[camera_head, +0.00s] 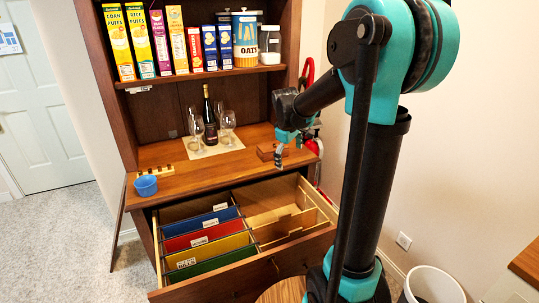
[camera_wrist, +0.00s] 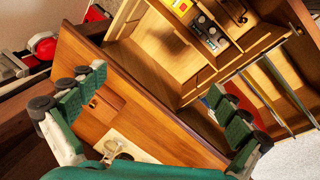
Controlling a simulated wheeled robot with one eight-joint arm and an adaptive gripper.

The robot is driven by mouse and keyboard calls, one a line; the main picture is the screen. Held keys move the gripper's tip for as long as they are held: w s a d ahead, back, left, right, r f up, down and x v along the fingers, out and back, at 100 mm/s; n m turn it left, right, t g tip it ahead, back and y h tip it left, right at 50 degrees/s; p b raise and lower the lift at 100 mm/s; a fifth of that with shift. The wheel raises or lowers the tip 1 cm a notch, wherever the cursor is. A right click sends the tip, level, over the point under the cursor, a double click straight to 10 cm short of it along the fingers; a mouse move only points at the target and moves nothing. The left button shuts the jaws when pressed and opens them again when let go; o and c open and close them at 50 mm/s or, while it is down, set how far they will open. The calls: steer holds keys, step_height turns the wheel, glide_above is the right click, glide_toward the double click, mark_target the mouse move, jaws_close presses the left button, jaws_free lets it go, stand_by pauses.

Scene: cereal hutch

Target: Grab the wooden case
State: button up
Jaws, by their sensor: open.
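The wooden case (camera_head: 266,151) is a small reddish-brown box on the right part of the hutch counter. In the wrist view the wooden case (camera_wrist: 105,98) lies on the counter near the left finger, with a small dark notch showing. My gripper (camera_head: 286,147) is just right of the case in the head view, pointing down over the counter's right end. In the wrist view my gripper (camera_wrist: 155,108) has its green fingers wide apart, with nothing held between them. Whether a finger touches the case cannot be told.
A bottle (camera_head: 210,122) and several glasses stand on a mat left of the case. A blue bowl (camera_head: 146,186) sits at the counter's left. The open drawer (camera_head: 281,259) with coloured folders juts out below. A cereal shelf (camera_head: 205,74) is above.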

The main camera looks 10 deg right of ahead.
steer(key=w+a+r+n+h, duration=0.1)
steer(key=w+a+n, duration=0.15)
steer(key=w, duration=0.55)
steer(key=w+a+r+n, duration=0.15)
steer(key=w+n, duration=0.25)
steer(key=w, duration=0.4)
steer(key=n+g+h, duration=0.1)
steer(key=n+h, duration=0.1)
steer(key=n, duration=0.4)
glide_toward(271, 146)
steer(key=x, duration=1.2)
steer(key=shift+f, duration=0.25)
steer(key=c, duration=1.6)
steer(key=shift+r, duration=0.1)
